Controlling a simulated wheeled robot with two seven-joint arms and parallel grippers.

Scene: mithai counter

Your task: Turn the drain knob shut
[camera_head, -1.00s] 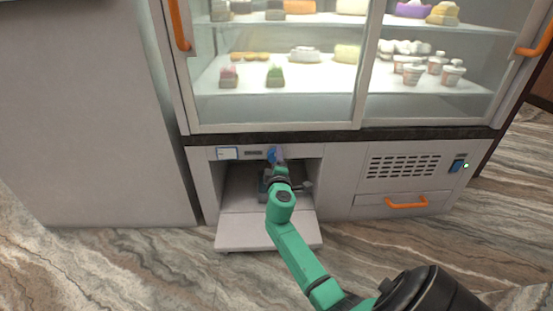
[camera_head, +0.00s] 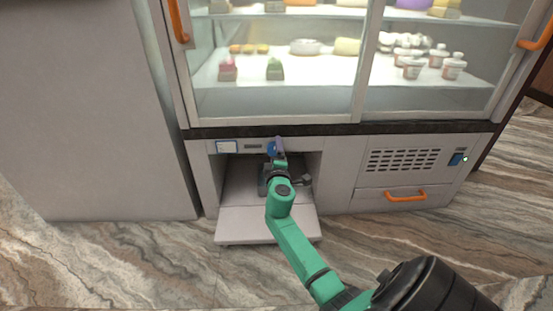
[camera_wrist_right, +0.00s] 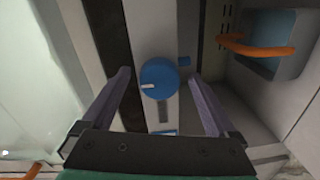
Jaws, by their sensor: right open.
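The drain knob is a round blue knob (camera_wrist_right: 159,79) with a white pointer mark, on the pale panel under the display case. In the right wrist view it lies between the two fingers of my right gripper (camera_wrist_right: 160,88), with a gap visible on both sides. My right gripper is open and holds nothing. In the head view the knob (camera_head: 271,148) is partly hidden by my right gripper (camera_head: 279,148), which is at the top of the open compartment. My left gripper is in neither view.
The display case (camera_head: 270,128) stands above the panel. A flap (camera_head: 266,224) is folded down below the open compartment. An orange-handled drawer (camera_head: 375,199) and a vent grille (camera_head: 402,160) are to the right. In the wrist view an orange handle-like part (camera_wrist_right: 258,49) is near the right finger.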

